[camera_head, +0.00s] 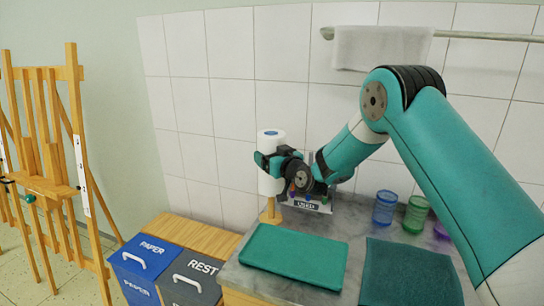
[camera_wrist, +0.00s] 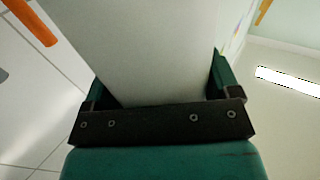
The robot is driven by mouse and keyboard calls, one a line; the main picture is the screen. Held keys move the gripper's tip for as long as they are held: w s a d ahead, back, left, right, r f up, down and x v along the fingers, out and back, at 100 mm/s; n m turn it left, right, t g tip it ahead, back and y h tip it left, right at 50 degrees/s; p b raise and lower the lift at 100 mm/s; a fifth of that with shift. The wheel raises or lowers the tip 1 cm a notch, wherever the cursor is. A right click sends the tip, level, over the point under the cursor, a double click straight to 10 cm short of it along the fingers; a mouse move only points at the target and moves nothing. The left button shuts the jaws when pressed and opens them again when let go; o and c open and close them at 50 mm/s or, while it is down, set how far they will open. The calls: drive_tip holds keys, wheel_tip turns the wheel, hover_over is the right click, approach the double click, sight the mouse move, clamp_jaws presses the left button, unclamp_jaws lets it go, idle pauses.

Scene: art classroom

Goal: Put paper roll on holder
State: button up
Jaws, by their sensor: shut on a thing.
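In the wrist view the roll (camera_wrist: 140,45) fills the space between the two dark green fingers of my gripper (camera_wrist: 160,88). A wooden piece (camera_head: 270,213), which looks like the holder, shows directly below the roll at the counter's edge. I cannot tell whether the roll touches it or hangs just above it, and any peg inside the roll is hidden.
A labelled rack (camera_head: 308,204) stands behind my gripper. Folded green cloths (camera_head: 294,255) (camera_head: 410,273) lie on the grey counter, with blue (camera_head: 385,208) and green (camera_head: 416,214) cups to the right. Bins marked PAPER (camera_head: 146,262) and REST (camera_head: 192,278) and an easel (camera_head: 62,160) stand left.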

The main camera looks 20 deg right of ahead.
drive_tip(key=shift+f+b, duration=2.3)
drive_tip(key=shift+b, duration=0.05)
drive_tip(key=shift+f, duration=0.15)
drive_tip(key=shift+f+b, duration=2.8)
drive_tip(key=shift+b, duration=0.2)
drive_tip(key=o, duration=0.8)
drive_tip(key=shift+r+p, duration=2.05)
drive_tip(key=shift+r, duration=1.95)
